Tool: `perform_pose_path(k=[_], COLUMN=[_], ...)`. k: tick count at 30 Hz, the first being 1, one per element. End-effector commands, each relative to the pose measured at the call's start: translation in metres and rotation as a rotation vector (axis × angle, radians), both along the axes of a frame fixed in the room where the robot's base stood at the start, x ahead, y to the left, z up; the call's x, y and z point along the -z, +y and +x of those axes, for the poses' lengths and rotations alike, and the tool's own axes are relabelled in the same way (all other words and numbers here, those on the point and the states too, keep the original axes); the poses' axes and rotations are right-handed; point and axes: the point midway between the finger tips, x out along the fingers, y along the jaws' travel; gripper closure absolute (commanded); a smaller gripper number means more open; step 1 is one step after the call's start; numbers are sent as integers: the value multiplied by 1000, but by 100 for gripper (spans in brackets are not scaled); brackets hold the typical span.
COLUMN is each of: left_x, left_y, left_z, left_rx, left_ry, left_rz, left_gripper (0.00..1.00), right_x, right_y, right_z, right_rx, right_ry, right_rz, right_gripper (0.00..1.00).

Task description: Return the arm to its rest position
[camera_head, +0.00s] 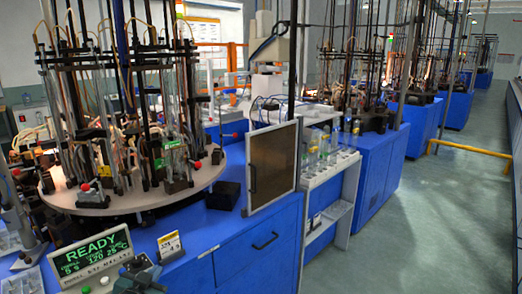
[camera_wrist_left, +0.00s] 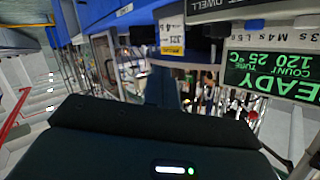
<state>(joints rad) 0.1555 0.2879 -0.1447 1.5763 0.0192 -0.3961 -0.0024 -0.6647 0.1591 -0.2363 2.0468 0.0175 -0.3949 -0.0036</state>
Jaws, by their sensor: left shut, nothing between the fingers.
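My left gripper (camera_head: 137,266) shows at the bottom edge of the head view, just in front of the READY display (camera_head: 92,257). It is dark and only partly in view; most of the arm behind it is out of the picture. In the left wrist view the gripper's fingers (camera_wrist_left: 163,88) are together, with nothing held between them. The display also shows upside down in the left wrist view (camera_wrist_left: 275,72). My right gripper is in neither view.
A round turntable (camera_head: 130,203) with several glass tubes and rods stands on the blue bench (camera_head: 232,235). A small yellow-and-white label stand (camera_head: 169,244) is close to the gripper. A framed dark panel (camera_head: 272,166) stands at the bench edge.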

Motion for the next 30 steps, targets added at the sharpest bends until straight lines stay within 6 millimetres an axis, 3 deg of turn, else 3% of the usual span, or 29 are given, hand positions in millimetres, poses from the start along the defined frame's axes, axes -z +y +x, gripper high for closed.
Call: perform_pose_path(k=[1,6,12,15,21,30], left_x=[26,86,114,117,116,117], left_y=[-16,-67,-110,-122,-130,-130], left_z=[-27,-129,-237,-270,-295,-294], left_rx=[23,89,126,130,130,130], left_ry=[43,176,309,351,381,382], left_rz=[-16,-94,-193,-229,-255,-254], left_gripper=[100,100,100,100,100,100], right_x=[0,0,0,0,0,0], right_y=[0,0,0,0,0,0], right_z=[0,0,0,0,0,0], right_rx=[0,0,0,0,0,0], right_ry=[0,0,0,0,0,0], right_rz=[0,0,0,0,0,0], right_gripper=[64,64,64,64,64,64])
